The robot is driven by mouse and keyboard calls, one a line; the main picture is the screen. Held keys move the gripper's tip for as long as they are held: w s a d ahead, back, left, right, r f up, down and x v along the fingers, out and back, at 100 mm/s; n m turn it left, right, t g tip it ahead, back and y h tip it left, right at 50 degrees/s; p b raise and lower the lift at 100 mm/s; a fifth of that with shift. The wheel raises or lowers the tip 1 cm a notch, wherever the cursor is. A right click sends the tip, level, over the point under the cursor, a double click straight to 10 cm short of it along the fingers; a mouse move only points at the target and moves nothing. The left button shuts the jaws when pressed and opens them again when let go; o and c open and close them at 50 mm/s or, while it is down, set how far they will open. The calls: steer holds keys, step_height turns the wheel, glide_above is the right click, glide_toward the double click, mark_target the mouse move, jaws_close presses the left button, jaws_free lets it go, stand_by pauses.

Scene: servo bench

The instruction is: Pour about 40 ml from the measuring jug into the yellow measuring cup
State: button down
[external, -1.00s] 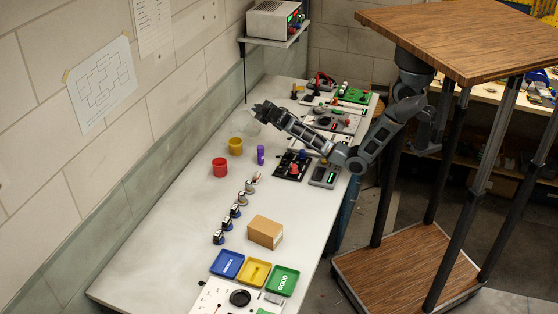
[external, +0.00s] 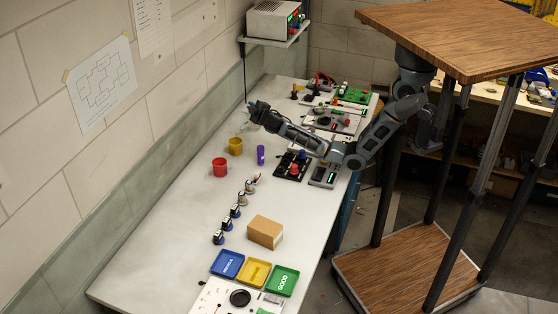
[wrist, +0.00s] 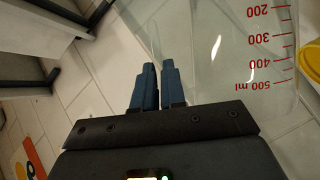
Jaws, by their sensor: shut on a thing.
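The clear measuring jug (wrist: 215,60) with a red scale up to 500 ml fills the upper right of the wrist view. My gripper (wrist: 158,68) has its blue fingers close together beside the jug wall, shut on the jug; the gripped part is hard to make out. In the external view my gripper (external: 255,106) is above the bench near the wall, with the faint jug (external: 241,126) tilted below it. The yellow measuring cup (external: 235,148) stands upright on the bench below the jug. Its rim (wrist: 310,50) shows at the right edge of the wrist view. The liquid cannot be made out.
A red cup (external: 220,168) and a purple cylinder (external: 261,155) stand near the yellow cup. A black panel with a red knob (external: 290,166) lies under my forearm. The wall is close on the left. The bench left of the row of small servos (external: 236,211) is clear.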

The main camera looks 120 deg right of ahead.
steer(key=shift+w+a+r+n, duration=0.1)
steer(key=shift+w+r+n, duration=0.1)
steer(key=shift+r+n, duration=0.1)
steer(key=shift+w+a+f+n+h, duration=0.1)
steer(key=shift+w+a+n+h, duration=0.2)
steer(key=shift+w+n, duration=0.25)
stand_by(0.6)
steer(key=shift+s+d, duration=0.15)
steer(key=shift+s, duration=0.2)
stand_by(0.4)
steer(key=shift+w+n, duration=0.35)
stand_by(1.9)
steer(key=s+m, duration=0.1)
steer(key=s, duration=0.1)
steer(key=s+d+m, duration=0.1)
steer(key=shift+f+m+y, duration=0.3)
steer(key=shift+y, duration=0.1)
steer(key=shift+s+d+f+m+b, duration=0.15)
steer(key=shift+s+f+m+b, duration=0.15)
steer(key=shift+s+f+m, duration=0.1)
steer(key=shift+s+d+m+y, duration=0.15)
steer(key=shift+s+m+y, duration=0.15)
steer(key=shift+m, duration=0.2)
stand_by(0.7)
